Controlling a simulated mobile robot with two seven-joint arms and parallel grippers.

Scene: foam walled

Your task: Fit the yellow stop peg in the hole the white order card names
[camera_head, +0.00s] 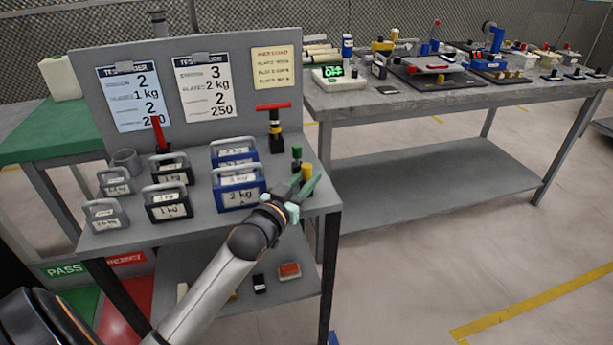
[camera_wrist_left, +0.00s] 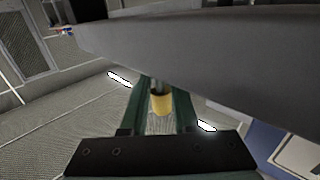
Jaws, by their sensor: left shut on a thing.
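The yellow stop peg (camera_head: 306,172) is at the right end of the grey bench, between the green fingers of my left gripper (camera_head: 306,186). In the left wrist view the yellow peg (camera_wrist_left: 160,103) sits between both fingers, with a darker pin end pointing away from the wrist. My left gripper is shut on it. The white order card (camera_head: 205,88) is on the upright board; it reads 3, 2 kg, 2 and 250. The peg's holes cannot be made out. My right gripper is out of view.
A pale blue card (camera_head: 134,98) and a yellow note (camera_head: 273,68) flank the white card. A green-topped peg (camera_head: 296,154) stands close behind the gripper. Blue 2 kg weights (camera_head: 240,188), black and grey weights and a red T-handled tool (camera_head: 275,125) crowd the bench.

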